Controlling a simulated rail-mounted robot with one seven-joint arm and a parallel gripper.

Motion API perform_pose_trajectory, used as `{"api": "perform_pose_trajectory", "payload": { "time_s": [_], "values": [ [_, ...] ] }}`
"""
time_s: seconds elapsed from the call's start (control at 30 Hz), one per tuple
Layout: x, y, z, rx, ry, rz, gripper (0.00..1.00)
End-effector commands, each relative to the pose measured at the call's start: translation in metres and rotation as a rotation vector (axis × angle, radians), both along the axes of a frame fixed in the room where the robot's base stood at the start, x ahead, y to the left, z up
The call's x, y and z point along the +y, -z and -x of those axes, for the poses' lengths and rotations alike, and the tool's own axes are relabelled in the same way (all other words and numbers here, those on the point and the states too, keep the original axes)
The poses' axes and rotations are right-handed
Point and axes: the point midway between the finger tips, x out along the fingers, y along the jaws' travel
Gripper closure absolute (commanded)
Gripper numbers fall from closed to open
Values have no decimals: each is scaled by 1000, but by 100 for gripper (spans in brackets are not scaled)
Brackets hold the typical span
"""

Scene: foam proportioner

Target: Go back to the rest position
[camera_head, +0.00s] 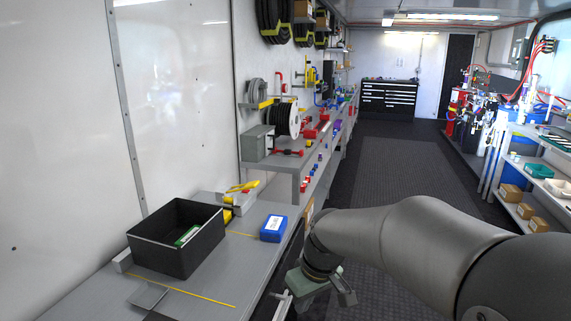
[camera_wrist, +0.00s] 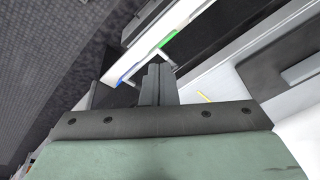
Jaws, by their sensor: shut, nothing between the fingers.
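My gripper (camera_wrist: 158,80) shows in the wrist view with its two dark fingers together and nothing between them. In the head view, my arm reaches in from the lower right, and its green-grey wrist end hangs at the bottom centre, just right of the left workbench (camera_head: 205,297). The fingertips are hard to make out there. In the wrist view, a pale drawer front with green (camera_wrist: 167,39) and blue (camera_wrist: 131,72) marks lies beyond the fingers. I cannot tell whether the fingers touch it.
A black open bin (camera_head: 178,262) with a green item inside and a blue box (camera_head: 273,229) stand on the bench. Shelves with supplies (camera_head: 535,190) line the right side. The dark aisle floor (camera_head: 400,175) is clear ahead.

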Motion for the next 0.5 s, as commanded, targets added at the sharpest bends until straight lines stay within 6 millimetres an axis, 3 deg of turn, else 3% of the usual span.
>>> {"api": "perform_pose_trajectory", "payload": {
  "time_s": [0.03, 0.1, 0.23, 0.33, 0.5],
  "values": [
    [-22, -10, 35, 23, 87, 35, 100],
    [-48, -10, 78, 60, 213, 72, 100],
    [-82, -4, 144, 111, 404, 118, 100],
    [-96, 2, 178, 138, 501, 135, 100],
    [-105, 9, 200, 156, 568, 146, 100]
  ]
}}
